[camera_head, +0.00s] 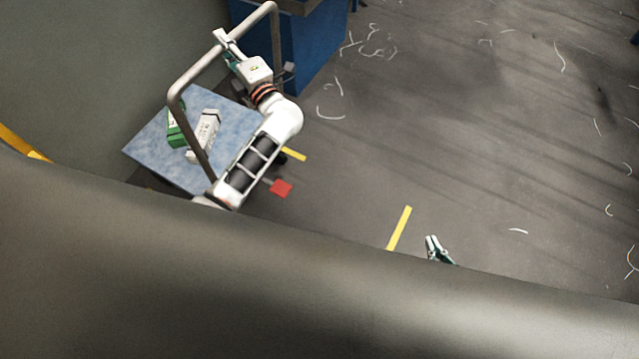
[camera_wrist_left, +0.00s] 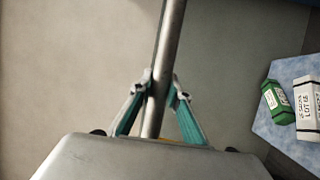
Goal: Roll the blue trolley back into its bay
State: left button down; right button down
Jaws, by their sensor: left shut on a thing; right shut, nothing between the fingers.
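The blue trolley (camera_head: 148,150) stands at the left in the head view, close to a grey wall, its tubular grey handle (camera_head: 190,81) rising above the deck. A green box (camera_head: 174,130) and a white box (camera_head: 207,130) lie on the deck; both also show at the right in the left wrist view. My left gripper (camera_head: 222,42) is shut on the handle bar; in the left wrist view the bar (camera_wrist_left: 172,40) runs between its fingers. My arm hides part of the deck. My right gripper (camera_head: 432,242) is shut and empty, low over the floor, well right of the trolley.
A blue cabinet (camera_head: 315,50) stands behind the handle. Pale thread scraps (camera_head: 331,112) are scattered over the mostly open grey floor. A large dark curved surface fills the foreground.

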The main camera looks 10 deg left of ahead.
pick_arm(q)
jog(key=c, duration=1.9)
grip_release()
jog(key=shift+s+d, duration=0.1)
jog(key=shift+d, duration=0.1)
pick_arm(e)
jog(key=shift+d, duration=0.35)
